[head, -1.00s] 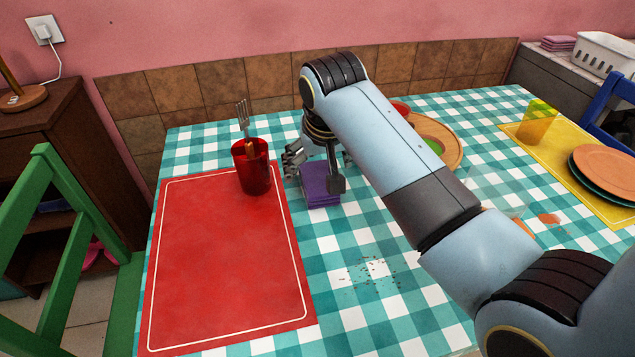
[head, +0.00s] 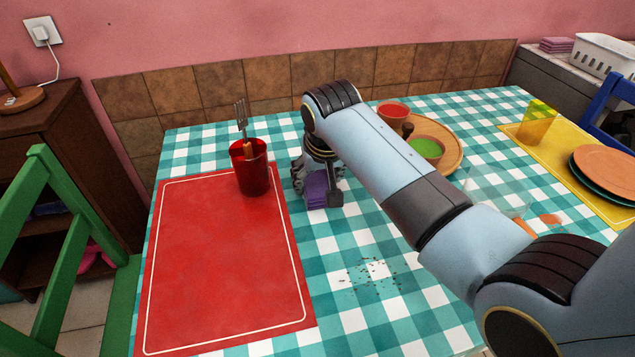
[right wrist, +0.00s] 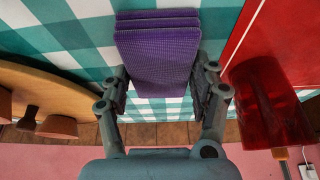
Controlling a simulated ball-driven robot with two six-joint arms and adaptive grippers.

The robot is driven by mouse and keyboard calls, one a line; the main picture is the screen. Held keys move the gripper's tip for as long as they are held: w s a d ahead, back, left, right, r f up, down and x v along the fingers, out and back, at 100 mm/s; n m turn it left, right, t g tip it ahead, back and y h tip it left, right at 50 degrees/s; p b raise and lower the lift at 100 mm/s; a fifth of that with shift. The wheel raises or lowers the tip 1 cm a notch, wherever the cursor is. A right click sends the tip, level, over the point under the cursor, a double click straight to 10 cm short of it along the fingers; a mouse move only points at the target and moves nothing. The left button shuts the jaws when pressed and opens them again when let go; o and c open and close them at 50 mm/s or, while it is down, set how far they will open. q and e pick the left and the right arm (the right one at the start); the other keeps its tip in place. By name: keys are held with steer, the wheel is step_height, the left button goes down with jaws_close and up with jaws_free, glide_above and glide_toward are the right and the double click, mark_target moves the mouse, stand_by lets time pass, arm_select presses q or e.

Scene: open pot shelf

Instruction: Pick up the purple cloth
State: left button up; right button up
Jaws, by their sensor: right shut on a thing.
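The purple cloth (head: 317,190) is a small folded stack on the checked tablecloth, just right of the red placemat. It also fills the upper middle of the right wrist view (right wrist: 157,50). My right gripper (head: 316,182) is down over the cloth and partly hides it in the head view. In the right wrist view the gripper (right wrist: 160,88) has one finger on each side of the cloth, shut on its near end. The cloth appears to be still at the table. My left gripper is not in view.
A red cup (head: 252,175) holding a fork stands close left of the gripper, on the red placemat (head: 225,270). A round wooden tray (head: 450,150) with bowls lies behind my right arm. Crumbs (head: 370,275) lie in front. A yellow glass (head: 537,122) stands at the right.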

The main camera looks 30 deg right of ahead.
mark_target(316, 173)
steer(key=shift+c, duration=1.3)
steer(key=shift+r, duration=0.55)
step_height(316, 173, up, 3)
steer(key=shift+w+f+p, duration=0.1)
steer(key=shift+f+p, duration=0.05)
steer(key=shift+p, duration=0.2)
steer(key=s+d+r+p, duration=0.1)
steer(key=s+d+r, duration=0.4)
steer(key=d, duration=0.5)
step_height(316, 173, up, 2)
steer(key=shift+s+d+r, duration=0.15)
steer(key=shift+s+d, duration=0.05)
